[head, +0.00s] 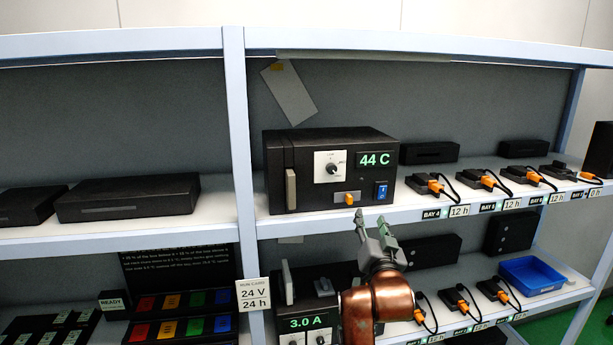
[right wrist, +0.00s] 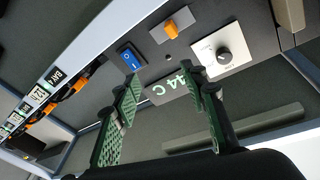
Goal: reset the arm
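My right gripper (head: 374,234) is raised in front of the shelf, just below and in front of the black box (head: 300,160) whose display reads 44 C. In the right wrist view its two green-padded fingers (right wrist: 164,105) stand apart with nothing between them. The box's blue switch (head: 381,190), orange lever (head: 346,198) and round knob (head: 332,169) show beyond the fingers. The blue switch (right wrist: 130,58) and orange lever (right wrist: 177,22) also show in the right wrist view. The copper-coloured forearm is mine. My left gripper is in neither view.
Charging bays with orange plugs (head: 435,186) line the upper shelf to the right. Below are a second black unit reading 3.0 A (head: 308,322), a blue bin (head: 531,276) and a tray of coloured blocks (head: 181,315). The shelf's upright post (head: 240,150) stands left of my right arm.

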